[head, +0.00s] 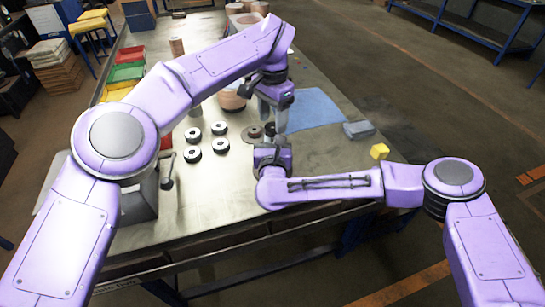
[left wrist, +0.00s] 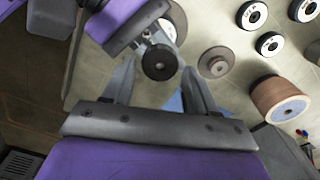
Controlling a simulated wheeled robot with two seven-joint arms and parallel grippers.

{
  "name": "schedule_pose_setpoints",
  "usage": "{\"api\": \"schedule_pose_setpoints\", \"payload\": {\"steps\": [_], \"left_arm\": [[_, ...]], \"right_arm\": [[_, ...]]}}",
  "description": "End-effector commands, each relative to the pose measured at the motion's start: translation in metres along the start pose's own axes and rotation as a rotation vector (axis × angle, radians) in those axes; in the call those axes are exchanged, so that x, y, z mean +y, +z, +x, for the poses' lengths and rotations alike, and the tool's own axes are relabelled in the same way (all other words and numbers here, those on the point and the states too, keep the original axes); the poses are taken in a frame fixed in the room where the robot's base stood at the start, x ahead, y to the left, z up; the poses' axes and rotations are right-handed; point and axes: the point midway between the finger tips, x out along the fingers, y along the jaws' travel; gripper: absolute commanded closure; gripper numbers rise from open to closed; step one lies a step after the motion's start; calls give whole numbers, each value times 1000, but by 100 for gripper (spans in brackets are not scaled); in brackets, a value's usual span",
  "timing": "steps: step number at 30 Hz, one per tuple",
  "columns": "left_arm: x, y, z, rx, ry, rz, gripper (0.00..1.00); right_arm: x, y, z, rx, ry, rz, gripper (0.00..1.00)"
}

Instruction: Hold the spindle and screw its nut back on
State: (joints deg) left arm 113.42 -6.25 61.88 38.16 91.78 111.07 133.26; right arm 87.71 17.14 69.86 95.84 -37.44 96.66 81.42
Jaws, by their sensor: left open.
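My left gripper (head: 280,132) points down over the bench, its fingers apart and empty; they also show in the left wrist view (left wrist: 160,82). My right gripper (head: 270,150) is just in front of it. In the left wrist view the right gripper's grey jaws (left wrist: 140,27) are closed on the metal spindle (left wrist: 150,40). A dark round piece (left wrist: 159,63) with a small centre shows at the spindle's end, between my left fingers as seen from the wrist. I cannot tell whether it is the nut. The spindle is mostly hidden in the head view.
Several black-and-white discs (head: 220,145) lie left of the grippers. A brownish disc (head: 251,134) lies beside them, and a stacked roll (head: 231,100) stands behind. A blue cloth (head: 315,108), grey block (head: 358,130) and yellow cube (head: 379,151) are to the right. Coloured bins (head: 125,72) line the left.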

Motion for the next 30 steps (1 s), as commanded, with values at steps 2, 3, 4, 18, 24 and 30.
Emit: {"api": "schedule_pose_setpoints", "payload": {"steps": [2, 3, 4, 18, 24, 30], "left_arm": [[0, 0, 11, -2, 1, 1, 43], [0, 0, 14, -2, 1, 0, 43], [0, 0, 16, -1, 1, -1, 43], [0, 0, 21, 0, 1, 0, 82], [0, 0, 21, 0, 1, 64, 89], [1, 0, 22, 1, 4, 576, 89]], "right_arm": [[0, -2, -1, 4, 1, -1, 100], [0, -2, -1, 4, 1, -1, 100], [0, -2, -1, 4, 1, -1, 100], [0, -2, -1, 4, 1, -1, 100], [0, -2, -1, 5, 1, -1, 100], [0, -3, -1, 5, 1, -2, 100]]}}
